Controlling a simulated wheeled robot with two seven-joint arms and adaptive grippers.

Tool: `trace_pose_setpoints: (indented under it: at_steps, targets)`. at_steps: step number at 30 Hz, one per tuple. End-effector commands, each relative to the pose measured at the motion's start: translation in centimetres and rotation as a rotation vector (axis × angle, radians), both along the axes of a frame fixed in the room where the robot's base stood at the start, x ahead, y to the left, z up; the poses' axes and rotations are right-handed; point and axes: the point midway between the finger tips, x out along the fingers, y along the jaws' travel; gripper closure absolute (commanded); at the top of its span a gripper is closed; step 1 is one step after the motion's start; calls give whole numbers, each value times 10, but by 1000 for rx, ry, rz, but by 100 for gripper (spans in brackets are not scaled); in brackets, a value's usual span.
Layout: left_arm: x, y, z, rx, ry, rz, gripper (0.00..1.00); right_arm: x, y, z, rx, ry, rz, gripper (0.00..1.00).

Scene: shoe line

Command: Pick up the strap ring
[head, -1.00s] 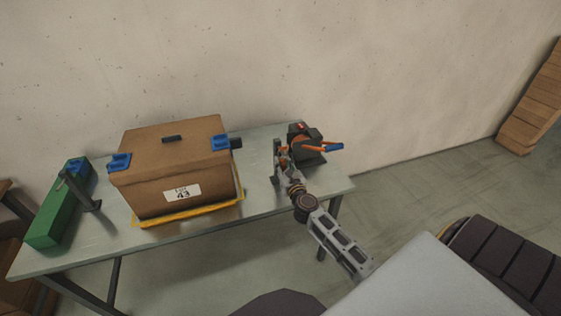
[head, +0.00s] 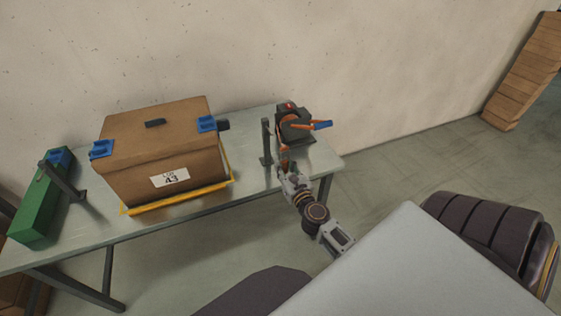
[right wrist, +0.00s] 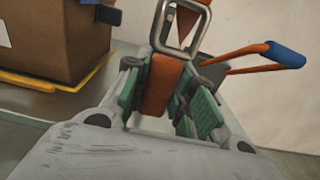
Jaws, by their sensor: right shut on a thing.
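The strap ring is a grey metal loop (right wrist: 182,25) with an orange tab (right wrist: 160,85), clear in the right wrist view. My right gripper (right wrist: 163,92) is shut on the orange tab between its green pads, and the loop stands out beyond the fingertips. In the head view the right gripper (head: 284,172) is at the right part of the table, in front of the dark post. The ring is small there and only a bit of orange shows at the fingers. My left gripper is not in view.
A brown lidded box (head: 165,150) with blue latches stands on a yellow-edged base. A dark strapping tool (head: 294,125) with orange and blue handle stands behind the gripper, near a dark post (head: 266,142). A green box (head: 40,205) lies at the table's left end.

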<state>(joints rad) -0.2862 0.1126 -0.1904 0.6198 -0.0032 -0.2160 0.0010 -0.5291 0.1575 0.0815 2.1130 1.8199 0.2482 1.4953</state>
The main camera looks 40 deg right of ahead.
Motion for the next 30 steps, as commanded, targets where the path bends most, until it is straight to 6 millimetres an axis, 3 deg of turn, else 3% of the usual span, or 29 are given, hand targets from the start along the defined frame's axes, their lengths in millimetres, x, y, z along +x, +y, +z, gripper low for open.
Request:
trace_pose_setpoints:
  at_steps: [6,14,30]
  targets:
    - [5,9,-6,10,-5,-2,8,-17,4,-1,2,0,-1,100]
    - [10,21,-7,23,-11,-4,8,-24,6,0,1,0,-1,100]
    - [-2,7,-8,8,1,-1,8,-24,6,0,1,0,0,100]
